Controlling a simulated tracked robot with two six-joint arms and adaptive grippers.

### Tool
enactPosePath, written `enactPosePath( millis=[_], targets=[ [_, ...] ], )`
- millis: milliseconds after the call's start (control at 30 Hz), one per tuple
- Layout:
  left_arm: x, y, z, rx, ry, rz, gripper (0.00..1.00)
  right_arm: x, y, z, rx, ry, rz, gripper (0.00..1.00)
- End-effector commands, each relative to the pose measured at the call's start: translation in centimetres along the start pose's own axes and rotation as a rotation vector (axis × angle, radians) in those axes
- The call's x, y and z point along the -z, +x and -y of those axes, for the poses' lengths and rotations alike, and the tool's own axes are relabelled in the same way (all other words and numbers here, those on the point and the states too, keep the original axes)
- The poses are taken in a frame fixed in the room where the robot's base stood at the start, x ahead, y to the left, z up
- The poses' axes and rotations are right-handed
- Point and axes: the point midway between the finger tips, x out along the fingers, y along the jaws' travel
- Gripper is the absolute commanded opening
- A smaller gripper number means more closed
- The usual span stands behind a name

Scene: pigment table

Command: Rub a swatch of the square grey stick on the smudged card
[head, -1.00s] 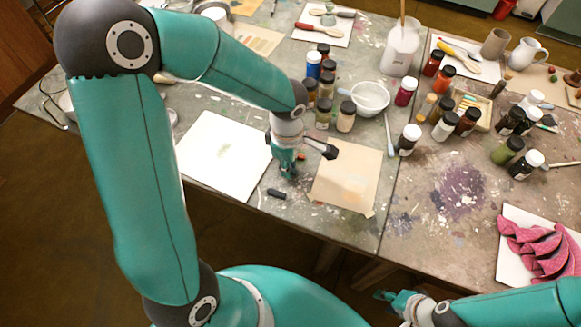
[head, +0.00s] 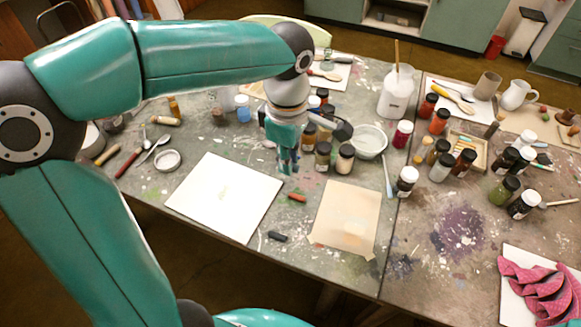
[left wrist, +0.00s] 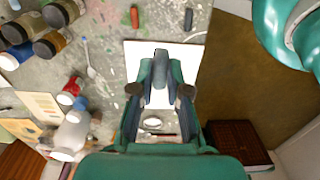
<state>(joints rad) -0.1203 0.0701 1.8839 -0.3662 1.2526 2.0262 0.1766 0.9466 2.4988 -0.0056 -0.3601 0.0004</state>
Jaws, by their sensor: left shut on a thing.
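My left gripper (head: 287,168) is above the table, behind the two cards and close to the jars. In the left wrist view its fingers (left wrist: 161,80) are shut on a square grey stick (left wrist: 160,65). The head view does not show the held stick clearly. A white card (head: 240,215) with a faint greenish smudge (head: 223,193) lies at the left. A tan taped card (head: 345,205) with a pale orange smudge lies to its right. The white card (left wrist: 132,55) also shows behind the fingers in the wrist view. My right gripper is out of view.
A dark stick (head: 277,236) and a reddish stick (head: 297,198) lie between the cards. Several paint jars (head: 345,158) and a white bowl (head: 372,140) stand behind the tan card. Spoons and a jar lid (head: 167,160) lie left of the white card.

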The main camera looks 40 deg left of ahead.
Motion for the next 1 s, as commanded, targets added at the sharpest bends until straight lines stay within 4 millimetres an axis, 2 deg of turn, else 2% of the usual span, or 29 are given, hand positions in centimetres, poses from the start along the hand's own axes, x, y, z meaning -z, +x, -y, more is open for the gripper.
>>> enactPosePath(
  millis=[233,267,333,567,667,767,900,1000],
  targets=[
    [0.0,-0.1,0.0,0.0,0.001,0.0,0.03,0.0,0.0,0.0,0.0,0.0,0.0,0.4],
    [0.0,-0.1,0.0,0.0,0.001,0.0,0.14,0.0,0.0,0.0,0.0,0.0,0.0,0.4],
    [0.0,-0.1,0.0,0.0,0.001,0.0,0.03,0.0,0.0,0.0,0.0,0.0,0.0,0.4],
    [0.0,-0.1,-0.2,0.0,0.0,0.029,0.03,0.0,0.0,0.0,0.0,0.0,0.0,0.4],
    [-1.5,0.0,-1.6,0.001,0.0,0.074,0.03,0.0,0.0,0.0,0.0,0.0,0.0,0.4],
    [-4.1,0.9,-3.0,0.004,-0.006,0.111,0.03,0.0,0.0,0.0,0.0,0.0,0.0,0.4],
    [-8.7,3.6,-4.5,0.006,-0.017,0.16,0.03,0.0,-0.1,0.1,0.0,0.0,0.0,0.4],
    [-11.7,6.1,-4.7,0.005,-0.028,0.196,0.03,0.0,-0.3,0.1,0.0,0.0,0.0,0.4]
  ],
)
